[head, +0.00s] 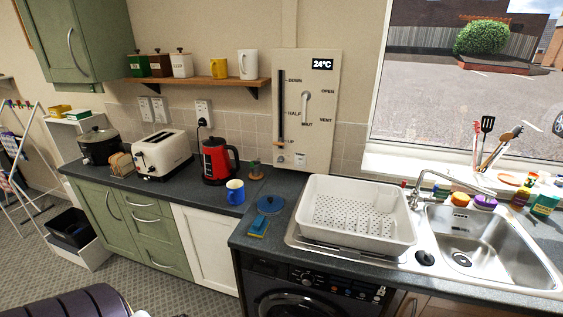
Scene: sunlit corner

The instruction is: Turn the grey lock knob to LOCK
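A pale control panel (322,120) stands against the wall at the back of the worktop, left of the window. It carries a 24°C display, a vertical slider (279,138) marked DOWN and HALF with its handle low, and a pale lever (304,108) among the words OPEN, VENT and SHUT. The lever hangs downward from its round pivot. A small grey round knob (280,159) sits near the panel's bottom left, with a small light label beside it. Its pointing direction and lettering are too small to read. Neither of my grippers is in view.
A white dish rack (358,211) stands in front of the panel, beside the sink (485,245). A blue mug (235,191), red kettle (216,161) and toaster (164,154) stand to the left. A blue round item (271,204) and a sponge (258,227) lie on the worktop.

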